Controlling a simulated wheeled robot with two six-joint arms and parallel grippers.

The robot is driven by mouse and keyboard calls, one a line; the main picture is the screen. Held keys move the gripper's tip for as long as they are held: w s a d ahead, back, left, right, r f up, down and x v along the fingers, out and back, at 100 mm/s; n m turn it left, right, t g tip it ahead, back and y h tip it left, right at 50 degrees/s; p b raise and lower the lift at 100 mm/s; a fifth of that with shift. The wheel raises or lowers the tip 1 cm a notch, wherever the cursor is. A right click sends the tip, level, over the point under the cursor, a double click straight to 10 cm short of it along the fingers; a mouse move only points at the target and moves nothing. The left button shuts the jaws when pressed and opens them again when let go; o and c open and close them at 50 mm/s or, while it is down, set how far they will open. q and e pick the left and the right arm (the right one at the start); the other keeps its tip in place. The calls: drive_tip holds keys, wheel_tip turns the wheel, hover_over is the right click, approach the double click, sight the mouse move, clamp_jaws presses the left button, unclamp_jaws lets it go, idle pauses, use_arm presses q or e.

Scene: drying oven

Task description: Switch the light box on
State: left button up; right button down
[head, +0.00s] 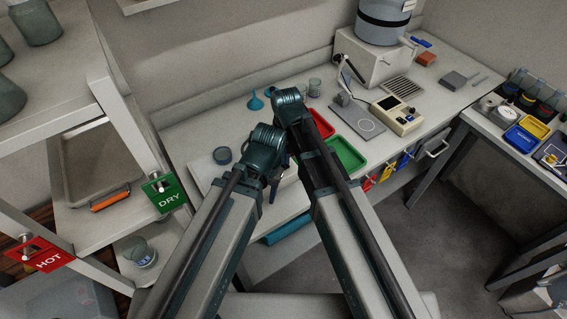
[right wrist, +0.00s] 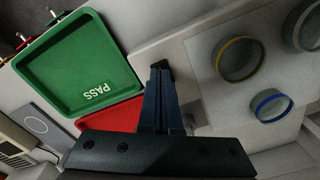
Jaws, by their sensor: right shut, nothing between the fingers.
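The light box shows in the right wrist view as a pale flat panel (right wrist: 208,82) with a lighter border, bearing several clear round dishes, one with a yellow rim and one with a blue rim. The panel does not visibly glow. A small dark part, perhaps its switch, sits on the border at my fingertips. My right gripper (right wrist: 160,72) is shut and empty, its tips over or against that part; contact cannot be told. In the head view my right gripper (head: 284,163) is largely covered by my arms, as is much of the light box. My left gripper cannot be made out.
A green PASS tray (right wrist: 82,62) and a red tray (right wrist: 110,118) lie beside the light box. A dark round dish (head: 222,155), blue funnels (head: 255,103) and a beige meter (head: 395,115) are on the bench. A shelf (head: 105,85) stands at left.

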use_arm(q)
drive_tip(key=shift+f+b, duration=0.85)
drive_tip(key=shift+b, duration=0.05)
use_arm(e)
drive_tip(key=shift+f, duration=0.9)
drive_tip(key=shift+r, duration=0.1)
wheel_tip(320, 180, up, 7)
drive_tip(key=p, duration=0.7)
use_arm(q)
wheel_tip(320, 180, up, 7)
